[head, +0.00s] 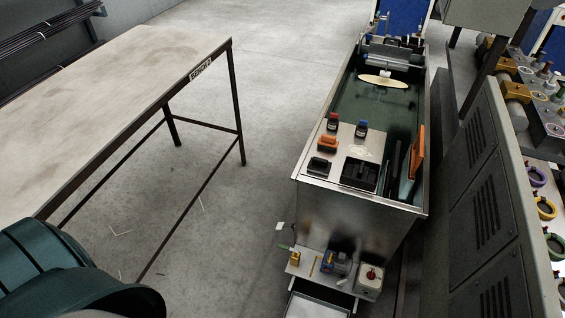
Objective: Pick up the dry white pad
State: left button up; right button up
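I cannot single out the dry white pad with certainty. A small whitish flat thing (360,151) lies on the steel deck (347,136) at the near end of the long water tank, just behind a black open box (360,173). It is too small to tell whether it is the pad or whether it is dry. A cream oval piece (383,81) lies at the far end of the tank. Neither of my grippers shows in the head view.
An orange block (327,142), a black block (318,165) and two small bottles (361,128) share the deck. An orange panel (416,152) leans at the tank's right wall. A low shelf (305,265) holds small devices.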

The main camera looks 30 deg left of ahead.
aim_at(316, 165)
jog(key=u, duration=0.6)
jog(key=k, duration=0.65)
jog(key=z, duration=1.5)
jog(key=j+z, duration=0.1)
jog(key=j, duration=2.05)
jog(key=i, duration=0.05)
